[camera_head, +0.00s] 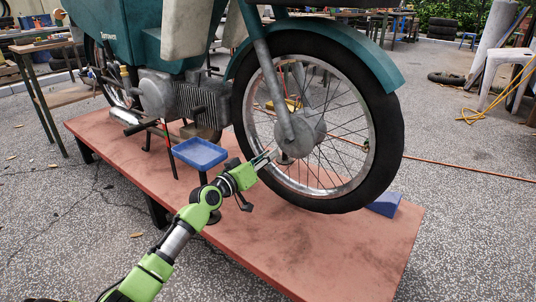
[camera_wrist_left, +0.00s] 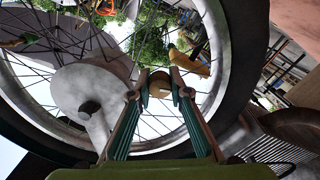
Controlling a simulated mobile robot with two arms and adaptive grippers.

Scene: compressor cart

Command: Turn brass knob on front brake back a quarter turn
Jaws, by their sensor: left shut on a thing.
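The front brake hub (camera_head: 301,135) is a grey metal drum in the middle of the spoked front wheel (camera_head: 389,130). My left gripper (camera_head: 270,155) reaches it from the lower left in the head view. In the left wrist view the brass knob (camera_wrist_left: 160,86) is a small round tan piece between the fingertips, and the left gripper (camera_wrist_left: 160,93) is shut on it. In the head view the knob is too small to make out. My right gripper is in neither view.
The teal motorbike stands on a reddish platform (camera_head: 330,245). A blue tray (camera_head: 200,152) on a stand is close to the left of my arm. A blue wedge (camera_head: 384,204) lies by the tyre. The fork leg (camera_head: 272,85) runs down to the hub. Platform space in front is clear.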

